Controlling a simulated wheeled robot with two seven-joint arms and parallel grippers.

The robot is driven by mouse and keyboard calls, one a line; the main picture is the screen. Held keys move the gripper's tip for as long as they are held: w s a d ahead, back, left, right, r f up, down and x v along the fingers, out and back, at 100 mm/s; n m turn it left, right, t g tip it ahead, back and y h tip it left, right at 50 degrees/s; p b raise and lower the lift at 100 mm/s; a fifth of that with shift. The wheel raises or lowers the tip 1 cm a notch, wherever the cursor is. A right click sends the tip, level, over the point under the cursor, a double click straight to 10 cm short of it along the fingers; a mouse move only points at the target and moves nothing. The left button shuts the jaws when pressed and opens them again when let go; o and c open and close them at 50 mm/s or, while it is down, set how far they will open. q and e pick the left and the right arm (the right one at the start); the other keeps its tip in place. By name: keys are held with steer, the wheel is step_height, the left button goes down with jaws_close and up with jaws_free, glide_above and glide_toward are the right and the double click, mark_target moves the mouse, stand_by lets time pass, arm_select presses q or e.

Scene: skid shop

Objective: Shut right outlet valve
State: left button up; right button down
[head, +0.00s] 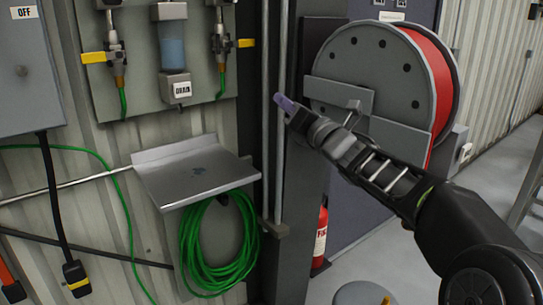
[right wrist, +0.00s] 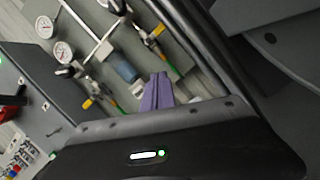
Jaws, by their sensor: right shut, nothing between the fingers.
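The right outlet valve has a yellow handle (head: 246,43) that points sideways to the right, across the line of its green hose, on the wall panel. It also shows as a yellow handle (right wrist: 157,32) in the right wrist view, beyond my fingers. The left outlet valve has a yellow handle (head: 93,58) pointing sideways to the left. My right gripper (head: 284,102), with purple fingertips, is shut and empty. In the head view it is below and to the right of the right valve, apart from it. My left gripper is not in view.
A grey shelf (head: 195,172) and a coiled green hose (head: 218,245) are below the panel. Vertical pipes (head: 281,150) and a dark post stand right of it. A red hose reel (head: 365,68) is behind my right arm. A fire extinguisher (head: 321,235) stands below.

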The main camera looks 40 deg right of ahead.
steer(key=w+a+f+m+g+h, duration=0.1)
steer(key=w+f+m, duration=0.3)
steer(key=f+m, duration=0.9)
steer(key=shift+w+f+g, duration=0.25)
steer(key=shift+f+g, duration=0.15)
steer(key=shift+g, duration=0.4)
